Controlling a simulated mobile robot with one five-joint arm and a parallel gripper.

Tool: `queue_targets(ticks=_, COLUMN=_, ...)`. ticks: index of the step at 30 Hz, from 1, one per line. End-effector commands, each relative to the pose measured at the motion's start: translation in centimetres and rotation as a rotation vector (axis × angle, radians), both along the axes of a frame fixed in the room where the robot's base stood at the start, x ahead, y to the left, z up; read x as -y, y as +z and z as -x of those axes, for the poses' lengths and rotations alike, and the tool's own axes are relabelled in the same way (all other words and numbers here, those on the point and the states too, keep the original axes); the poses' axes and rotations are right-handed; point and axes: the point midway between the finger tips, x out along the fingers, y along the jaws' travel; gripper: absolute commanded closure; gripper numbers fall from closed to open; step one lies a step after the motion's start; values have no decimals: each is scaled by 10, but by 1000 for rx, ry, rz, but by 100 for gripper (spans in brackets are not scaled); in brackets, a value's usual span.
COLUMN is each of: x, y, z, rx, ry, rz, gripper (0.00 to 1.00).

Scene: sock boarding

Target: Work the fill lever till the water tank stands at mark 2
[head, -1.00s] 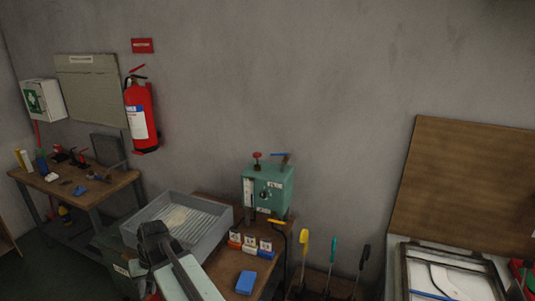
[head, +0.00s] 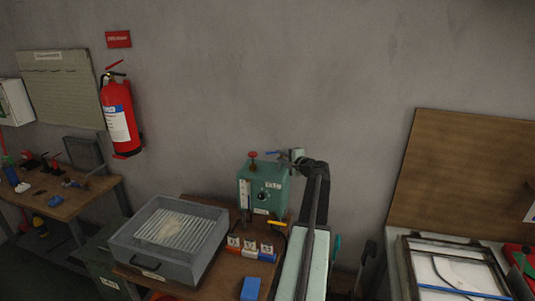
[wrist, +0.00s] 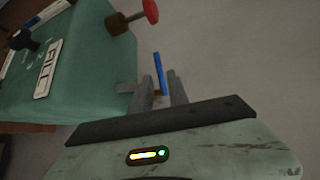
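The water tank is a green box (head: 264,180) on the wooden bench, with a pale gauge strip (head: 245,193) on its front; its level is too small to read. The wrist view also shows the red knob (wrist: 150,11).
A grey ribbed tray (head: 165,240) stands left of the tank. Small numbered blocks (head: 250,248) and a blue block (head: 250,288) lie in front. A yellow handle (head: 277,223) sticks out near the tank's base. A framed screen (head: 455,265) is at right.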

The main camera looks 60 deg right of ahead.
Motion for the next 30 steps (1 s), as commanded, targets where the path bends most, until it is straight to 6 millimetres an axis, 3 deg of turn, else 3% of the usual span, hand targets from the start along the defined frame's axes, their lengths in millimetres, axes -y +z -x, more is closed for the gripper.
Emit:
queue_targets(ticks=13, x=23, y=-14, z=-70, rx=-2, ry=11, rz=0, gripper=79)
queue_targets(ticks=21, x=23, y=-14, z=-75, rx=-3, ry=11, rz=1, gripper=79)
queue_targets(ticks=24, x=23, y=-14, z=-75, rx=-3, ry=12, rz=1, gripper=100)
queue_targets(ticks=30, x=22, y=-14, z=-75, rx=-3, ry=13, rz=1, gripper=100)
